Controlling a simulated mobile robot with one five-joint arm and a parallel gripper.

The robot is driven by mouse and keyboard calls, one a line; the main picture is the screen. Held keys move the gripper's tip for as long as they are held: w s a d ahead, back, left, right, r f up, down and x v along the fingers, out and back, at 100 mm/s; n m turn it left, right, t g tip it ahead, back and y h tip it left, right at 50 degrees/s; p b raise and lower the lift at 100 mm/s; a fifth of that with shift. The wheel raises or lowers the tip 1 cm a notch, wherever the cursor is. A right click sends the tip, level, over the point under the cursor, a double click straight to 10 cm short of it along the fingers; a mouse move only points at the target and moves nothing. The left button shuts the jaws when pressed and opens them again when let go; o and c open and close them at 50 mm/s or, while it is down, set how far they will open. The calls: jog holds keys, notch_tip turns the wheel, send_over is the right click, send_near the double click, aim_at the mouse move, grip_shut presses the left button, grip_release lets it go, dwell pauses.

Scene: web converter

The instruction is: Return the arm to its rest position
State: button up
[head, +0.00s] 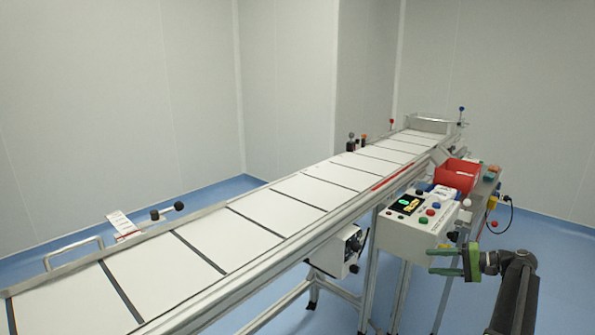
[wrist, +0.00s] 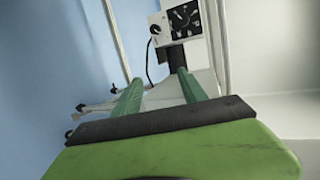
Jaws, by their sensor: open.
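My gripper (head: 446,262) is at the lower right of the head view, at the end of my dark arm. Its green fingers point left, stand apart and hold nothing. In the wrist view, the two green fingers of my gripper (wrist: 160,92) reach forward with an empty gap between them. My gripper is in front of and below the control box, apart from it as far as I can tell.
The control box (head: 408,235) with several coloured buttons stands beside the long white conveyor (head: 270,208). A red bin (head: 458,174) sits behind it. A dial box (head: 345,250) hangs under the conveyor and shows in the wrist view (wrist: 181,22). Blue floor (head: 550,262) is clear at the right.

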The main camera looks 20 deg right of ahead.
jog(key=w+a+r+n+g+h+p, duration=0.15)
jog(key=a+g+p, duration=0.4)
jog(key=a, duration=1.05)
jog(key=w+a+r+n+g+h+p, duration=0.1)
jog(key=w+a+r+n+g+p, duration=0.15)
jog(key=a+p, duration=0.9)
jog(key=s+a+r+n+g+h+p, duration=0.1)
jog(key=s+a+r+n+h+p, duration=0.2)
jog(key=a, duration=0.7)
jog(key=s+a+r+n+g+h+p, duration=0.1)
jog(key=s+a+r+n+h+p, duration=0.2)
jog(key=a, duration=0.7)
jog(key=s+r+h+p, duration=0.1)
jog(key=s+p, duration=0.1)
jog(key=shift+s+a+r+p, duration=0.25)
jog(key=shift+a+r+p, duration=0.05)
jog(key=shift+a+r, duration=0.05)
jog(key=shift+h, duration=0.25)
